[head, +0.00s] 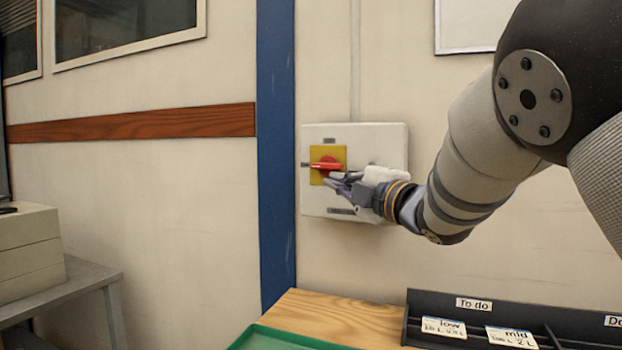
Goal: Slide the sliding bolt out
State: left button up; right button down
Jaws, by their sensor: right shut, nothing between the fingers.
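A white switch box (383,142) is mounted on the wall right of the blue post. It carries a yellow plate (339,152) with a red rotary handle (325,165), which lies roughly horizontal. My right gripper (334,181) comes in from the right in front of the box. It is shut and empty, with its fingertips close to the lower right of the red handle; I cannot tell whether they touch. The gripper covers part of the box's lower right area. I cannot make out a sliding bolt. My left gripper is not in view.
A blue post (276,150) stands left of the box. Below is a wooden tabletop (335,318) with a green mat (285,340) and a black tray (420,303) labelled "To do", holding cards. A grey cabinet (30,240) stands on a table at left.

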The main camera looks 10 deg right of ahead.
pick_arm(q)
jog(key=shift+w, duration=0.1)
pick_arm(e)
jog(key=w, duration=0.1)
jog(key=w+d, duration=0.1)
jog(key=w, duration=0.3)
jog(key=shift+w+d, duration=0.15)
jog(key=shift+d, duration=0.2)
